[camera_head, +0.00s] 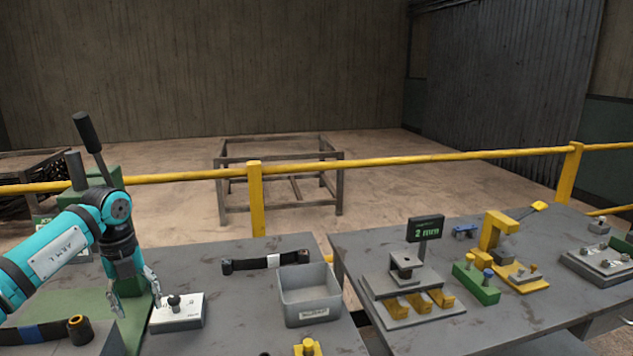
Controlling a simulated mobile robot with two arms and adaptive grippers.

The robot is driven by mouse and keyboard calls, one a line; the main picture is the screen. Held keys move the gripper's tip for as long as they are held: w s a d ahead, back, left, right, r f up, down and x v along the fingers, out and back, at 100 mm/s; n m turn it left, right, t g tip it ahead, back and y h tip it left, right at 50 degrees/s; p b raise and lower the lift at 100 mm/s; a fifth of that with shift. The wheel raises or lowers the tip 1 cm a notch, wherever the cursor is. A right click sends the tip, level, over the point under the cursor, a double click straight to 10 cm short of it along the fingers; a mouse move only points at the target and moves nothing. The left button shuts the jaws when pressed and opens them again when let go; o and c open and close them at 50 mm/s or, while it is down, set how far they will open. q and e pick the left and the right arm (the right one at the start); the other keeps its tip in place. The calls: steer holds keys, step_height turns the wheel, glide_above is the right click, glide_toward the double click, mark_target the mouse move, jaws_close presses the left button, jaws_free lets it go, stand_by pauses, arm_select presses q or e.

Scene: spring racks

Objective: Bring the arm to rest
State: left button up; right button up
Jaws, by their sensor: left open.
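My left arm (58,250) is teal and black and comes in from the left edge. My left gripper (136,306) points down over the left table, beside a white block with a dark knob (178,318). Its fingers are apart and nothing shows between them. Whether a fingertip touches the block or the table, I cannot tell. My right gripper is out of view.
A grey bin (310,296) and a black strap-like part (266,262) lie right of the gripper. A green lever press (98,178) stands behind the arm. The right table (520,316) holds fixtures and a "2 mm" display (425,229). A yellow rail (380,162) runs behind.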

arm_select(q)
steer(key=d+f+m+t+h, duration=0.1)
steer(key=d+f+m+h, duration=0.2)
steer(key=d, duration=0.9)
steer(key=d+f+m+t+h, duration=0.1)
steer(key=d+f+h, duration=0.3)
steer(key=d, duration=0.9)
steer(key=s+d+r+n+t+h, duration=0.3)
steer(key=d+r+n+t+h, duration=0.4)
steer(key=d+r+t+h, duration=0.4)
steer(key=a+f+n+t+y, duration=0.5)
steer(key=a+n+y, duration=0.5)
steer(key=n+y, duration=0.4)
steer(key=s+a+f+n+g+y, duration=0.4)
steer(key=s+a+f+n, duration=0.3)
steer(key=f, duration=0.3)
steer(key=s+a+f+n+g, duration=0.15)
steer(key=s+f+g, duration=0.4)
steer(key=s, duration=0.65)
steer(key=s+a+f+n+g, duration=0.15)
steer(key=s+f+g, duration=0.4)
steer(key=s, duration=0.65)
step_height(320, 180, down, 26)
steer(key=s+g, duration=0.1)
steer(key=s+a+f+g, duration=0.1)
steer(key=s+a+f, duration=0.2)
steer(key=s+f, duration=1.4)
steer(key=shift+s+m, duration=0.2)
steer(key=shift+m, duration=0.2)
